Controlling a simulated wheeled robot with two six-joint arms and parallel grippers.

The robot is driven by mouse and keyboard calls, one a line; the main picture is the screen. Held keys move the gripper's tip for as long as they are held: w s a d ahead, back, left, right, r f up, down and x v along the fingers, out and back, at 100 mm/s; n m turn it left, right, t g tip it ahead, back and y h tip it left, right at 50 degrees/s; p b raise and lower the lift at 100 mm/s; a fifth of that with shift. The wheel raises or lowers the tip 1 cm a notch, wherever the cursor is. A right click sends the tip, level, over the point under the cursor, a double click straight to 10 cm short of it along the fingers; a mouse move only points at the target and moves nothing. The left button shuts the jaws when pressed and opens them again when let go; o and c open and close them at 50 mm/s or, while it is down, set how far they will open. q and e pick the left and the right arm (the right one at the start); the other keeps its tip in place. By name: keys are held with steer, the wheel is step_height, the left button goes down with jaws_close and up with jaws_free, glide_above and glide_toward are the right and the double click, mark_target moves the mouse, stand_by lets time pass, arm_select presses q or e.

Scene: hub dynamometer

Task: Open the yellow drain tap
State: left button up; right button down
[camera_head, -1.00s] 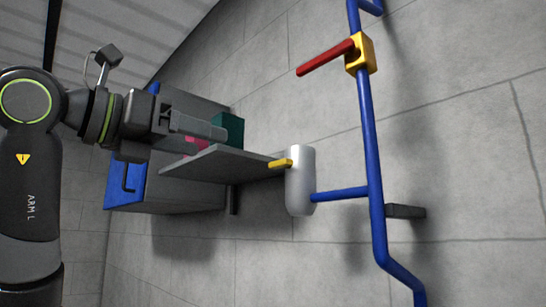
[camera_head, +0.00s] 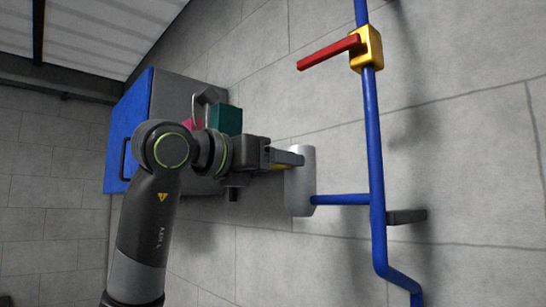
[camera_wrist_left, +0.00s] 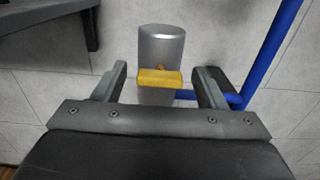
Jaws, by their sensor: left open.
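The yellow drain tap (camera_wrist_left: 160,77) is a short lever on the front of a silver cylinder (camera_wrist_left: 162,45), which also shows in the head view (camera_head: 301,190). My left gripper (camera_wrist_left: 161,70) is open, with one finger on each side of the tap in the wrist view; I cannot tell whether either finger touches it. In the head view my left gripper (camera_head: 288,157) reaches the cylinder's left side and mostly hides the tap. My right gripper is not in view.
A blue pipe (camera_head: 374,150) runs beside the cylinder, with a branch joining it. Higher up is a yellow valve (camera_head: 366,48) with a red lever (camera_head: 327,52). A grey cabinet with a blue door (camera_head: 128,130), a teal block (camera_head: 226,119) and a pink object (camera_head: 193,124) are behind my arm.

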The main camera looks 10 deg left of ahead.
arm_select(q)
steer(key=c, duration=1)
steer(key=shift+a+f+n+b, duration=0.1)
steer(key=shift+n+b, duration=2.2)
steer(key=shift+n, duration=1.75)
steer(key=shift+a+n+b, duration=0.1)
steer(key=shift+n+b, duration=2.15)
steer(key=shift+n, duration=1.8)
steer(key=shift+w, duration=0.1)
